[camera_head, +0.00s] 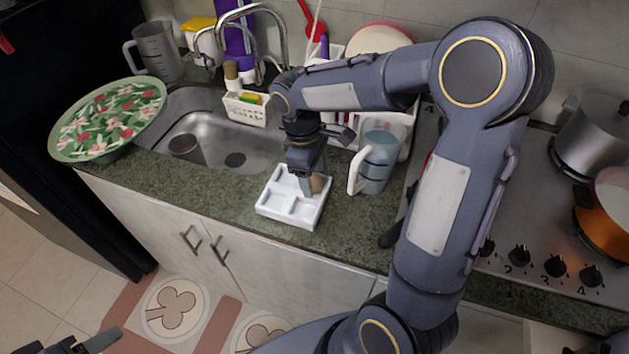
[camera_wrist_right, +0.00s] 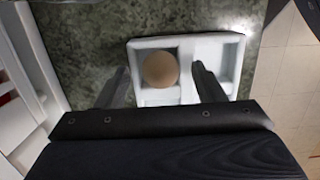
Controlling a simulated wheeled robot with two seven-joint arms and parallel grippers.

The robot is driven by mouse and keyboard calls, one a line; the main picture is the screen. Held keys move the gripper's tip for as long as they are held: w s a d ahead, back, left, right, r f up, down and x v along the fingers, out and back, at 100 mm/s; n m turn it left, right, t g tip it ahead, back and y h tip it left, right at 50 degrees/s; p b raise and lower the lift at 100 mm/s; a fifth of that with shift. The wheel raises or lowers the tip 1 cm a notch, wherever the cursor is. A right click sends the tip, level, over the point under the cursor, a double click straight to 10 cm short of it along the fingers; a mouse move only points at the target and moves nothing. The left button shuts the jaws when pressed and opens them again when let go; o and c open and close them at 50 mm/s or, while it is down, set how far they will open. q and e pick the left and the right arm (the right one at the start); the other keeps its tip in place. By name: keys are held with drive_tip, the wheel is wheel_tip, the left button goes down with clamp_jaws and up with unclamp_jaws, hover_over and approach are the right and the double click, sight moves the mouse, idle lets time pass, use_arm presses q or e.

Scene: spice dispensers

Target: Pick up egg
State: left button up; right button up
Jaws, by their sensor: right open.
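A brown egg (camera_wrist_right: 160,70) sits in one compartment of a white divided tray (camera_wrist_right: 213,38). In the head view the egg (camera_head: 318,183) shows at the tray's back right, partly hidden by my gripper, and the tray (camera_head: 289,221) stands on the green counter. My right gripper (camera_head: 308,190) points down over the tray beside the egg. In the wrist view the right gripper (camera_wrist_right: 162,80) is open, with the egg between the lines of its two fingers and nothing held. My left gripper (camera_head: 95,343) only shows in part at the bottom left corner.
A grey-blue mug (camera_head: 379,160) with a white handle stands close right of the tray. The sink (camera_head: 210,130) lies behind left, with a floral platter (camera_head: 108,118) beyond it. A stove (camera_head: 535,210) with pots is at right. Some counter left of the tray is clear.

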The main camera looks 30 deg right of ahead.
drive_tip(key=c, duration=1)
drive_tip(key=shift+c, duration=0.2)
drive_tip(key=shift+r, duration=0.15)
